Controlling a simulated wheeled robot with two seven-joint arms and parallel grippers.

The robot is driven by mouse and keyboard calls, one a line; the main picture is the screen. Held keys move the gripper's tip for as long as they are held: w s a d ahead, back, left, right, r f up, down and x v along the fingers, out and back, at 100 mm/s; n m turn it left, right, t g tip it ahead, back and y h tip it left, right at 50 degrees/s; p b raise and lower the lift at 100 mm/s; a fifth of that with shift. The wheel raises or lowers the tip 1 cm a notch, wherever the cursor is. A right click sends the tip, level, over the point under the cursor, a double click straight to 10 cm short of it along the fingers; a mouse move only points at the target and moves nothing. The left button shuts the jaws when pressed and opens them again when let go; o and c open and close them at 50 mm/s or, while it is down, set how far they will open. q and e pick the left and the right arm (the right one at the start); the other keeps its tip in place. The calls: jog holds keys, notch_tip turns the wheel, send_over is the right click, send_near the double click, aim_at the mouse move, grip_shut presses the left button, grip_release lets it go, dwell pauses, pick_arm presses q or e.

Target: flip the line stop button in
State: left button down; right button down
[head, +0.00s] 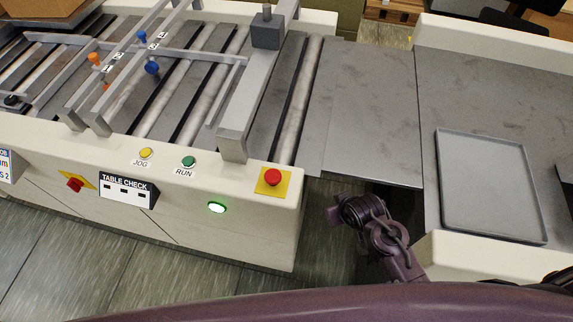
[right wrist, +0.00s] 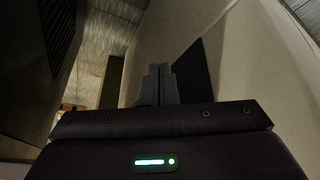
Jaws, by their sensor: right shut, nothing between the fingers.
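A red round button (head: 272,177) sits on a yellow plate at the right end of the cream front panel, the likely line stop button; it carries no readable label. Whether it is in or out I cannot tell. My right gripper (right wrist: 158,84) shows in the right wrist view with its fingers together and nothing between them. In the head view a purple part of my arm is right of and below the red button, apart from it. My left gripper is in neither view.
The panel also has a yellow JOG button (head: 146,153), a green RUN button (head: 188,162), a lit green lamp (head: 217,207) and a red switch (head: 74,184). A grey tray (head: 440,190) lies on the right table. Open floor lies before the panel.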

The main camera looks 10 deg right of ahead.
notch_tip(320, 180, up, 12)
jog(key=w+t, duration=0.1)
jog(key=w, duration=0.1)
jog(key=w+a+r+n+t+y, duration=0.25)
jog(key=w+a+r, duration=0.2)
jog(key=r, duration=0.35)
jog(key=w+a+r+n+t+y, duration=0.2)
jog(key=w+a+r+n+y, duration=0.15)
jog(key=a+r, duration=0.3)
jog(key=s+a+r+n+g+y, duration=0.2)
jog(key=s+r+n+g+y, duration=0.1)
jog(key=s+r+n+g, duration=0.15)
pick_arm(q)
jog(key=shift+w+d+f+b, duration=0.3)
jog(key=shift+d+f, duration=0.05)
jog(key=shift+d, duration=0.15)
pick_arm(e)
jog(key=s+d+g+h, duration=0.1)
jog(key=s+d+g, duration=0.2)
jog(key=s+d, duration=0.2)
jog(key=shift+s+n, duration=0.2)
jog(key=shift+n, duration=0.25)
jog(key=shift+a+f, duration=0.15)
jog(key=shift+f, duration=0.05)
